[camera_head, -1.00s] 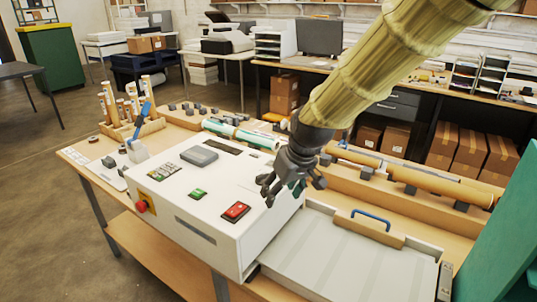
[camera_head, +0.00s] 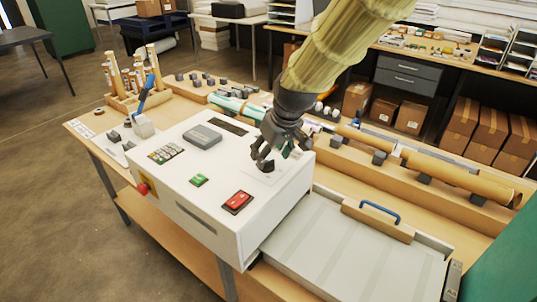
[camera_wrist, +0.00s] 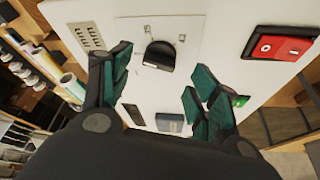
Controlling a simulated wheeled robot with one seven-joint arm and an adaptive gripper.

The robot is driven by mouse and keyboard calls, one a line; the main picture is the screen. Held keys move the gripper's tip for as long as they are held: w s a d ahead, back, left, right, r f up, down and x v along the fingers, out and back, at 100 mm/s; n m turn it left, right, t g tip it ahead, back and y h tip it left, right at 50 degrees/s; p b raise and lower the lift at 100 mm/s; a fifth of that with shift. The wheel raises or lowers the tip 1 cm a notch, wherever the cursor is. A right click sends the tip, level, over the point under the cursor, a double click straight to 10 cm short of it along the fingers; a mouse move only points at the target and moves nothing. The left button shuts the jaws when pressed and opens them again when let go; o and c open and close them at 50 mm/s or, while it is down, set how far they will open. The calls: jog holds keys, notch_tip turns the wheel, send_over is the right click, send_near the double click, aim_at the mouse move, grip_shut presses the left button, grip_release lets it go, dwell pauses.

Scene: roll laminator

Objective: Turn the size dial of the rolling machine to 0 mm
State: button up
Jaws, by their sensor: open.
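The rolling machine (camera_head: 207,222) is a white box on the wooden table. Its size dial (camera_wrist: 159,55) is a black round knob on a light plate on the top face, seen in the wrist view. In the head view the dial (camera_head: 268,166) is partly hidden by my gripper (camera_head: 264,158), which is over that plate. In the wrist view my gripper (camera_wrist: 152,82) is open, its two green-padded fingers apart, with the dial just beyond and between the fingertips. It holds nothing. The scale marks are too small to read.
A red switch (camera_head: 237,202), a green button (camera_head: 199,180), a button group (camera_head: 166,153) and a grey display box (camera_head: 202,137) share the top face. A red emergency knob (camera_head: 143,188) is on the left side. A tray with a blue handle (camera_head: 380,211) lies at right.

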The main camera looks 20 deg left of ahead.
aim_at(268, 161)
jog(key=shift+p+x, duration=0.4)
jog(key=shift+x, duration=1.15)
jog(key=shift+w, duration=0.1)
jog(key=c, duration=1)
jog(key=shift+w+d+n+g+y, duration=0.1)
jog(key=shift+n+g+y, duration=0.2)
jog(key=shift+n, duration=0.75)
jog(key=shift+w+n+g+y, duration=0.15)
jog(key=shift+n+g, duration=0.25)
jog(key=shift+n, duration=0.65)
jog(key=o, duration=1)
jog(key=shift+s, duration=0.1)
